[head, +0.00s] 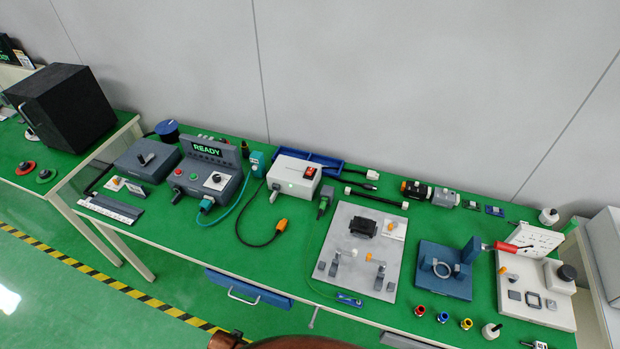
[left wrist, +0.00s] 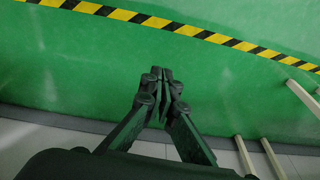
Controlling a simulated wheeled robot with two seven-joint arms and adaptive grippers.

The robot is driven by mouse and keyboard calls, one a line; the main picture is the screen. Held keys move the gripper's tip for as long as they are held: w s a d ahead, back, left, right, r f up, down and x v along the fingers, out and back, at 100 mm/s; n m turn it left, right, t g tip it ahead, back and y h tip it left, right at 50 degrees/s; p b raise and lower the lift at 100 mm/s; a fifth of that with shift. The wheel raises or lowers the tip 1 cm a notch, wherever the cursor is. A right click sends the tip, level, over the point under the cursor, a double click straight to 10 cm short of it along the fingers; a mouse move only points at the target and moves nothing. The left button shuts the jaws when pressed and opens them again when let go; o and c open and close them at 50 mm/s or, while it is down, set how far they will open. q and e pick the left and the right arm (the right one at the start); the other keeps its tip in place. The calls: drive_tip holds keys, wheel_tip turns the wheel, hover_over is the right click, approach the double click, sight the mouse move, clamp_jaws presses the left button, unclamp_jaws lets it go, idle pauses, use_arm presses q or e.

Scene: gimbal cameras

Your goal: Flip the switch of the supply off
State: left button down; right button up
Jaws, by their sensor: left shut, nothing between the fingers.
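The supply (head: 291,178) is a white box on the green bench in the head view, left of the bench's middle. Its red rocker switch (head: 310,171) sits on the top face near the right end. A small green light shows on its front. My left gripper (left wrist: 162,75) is shut and empty in the left wrist view, with only floor beyond it. It is far from the supply, which does not show in that view. Which way the switch is set is too small to tell. My right gripper is not in view.
A grey control box (head: 209,178) with a READY display stands left of the supply. A blue tray (head: 322,158) and black cables lie behind and right of it. A grey board (head: 342,270) with fittings lies further right. An open blue drawer (head: 247,288) juts from the bench front.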

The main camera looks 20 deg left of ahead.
use_arm(q)
drive_tip(key=s+f+g+b, duration=0.1)
drive_tip(key=s+f, duration=0.4)
drive_tip(key=f, duration=0.4)
drive_tip(key=s+f+b, duration=0.2)
drive_tip(key=s+f, duration=0.2)
drive_tip(key=f, duration=0.5)
drive_tip(key=s+f+b, duration=0.2)
drive_tip(key=s+f, duration=0.8)
drive_tip(key=s, duration=0.3)
drive_tip(key=shift+s+d+m+g, duration=0.25)
drive_tip(key=shift+s+m+g, duration=0.15)
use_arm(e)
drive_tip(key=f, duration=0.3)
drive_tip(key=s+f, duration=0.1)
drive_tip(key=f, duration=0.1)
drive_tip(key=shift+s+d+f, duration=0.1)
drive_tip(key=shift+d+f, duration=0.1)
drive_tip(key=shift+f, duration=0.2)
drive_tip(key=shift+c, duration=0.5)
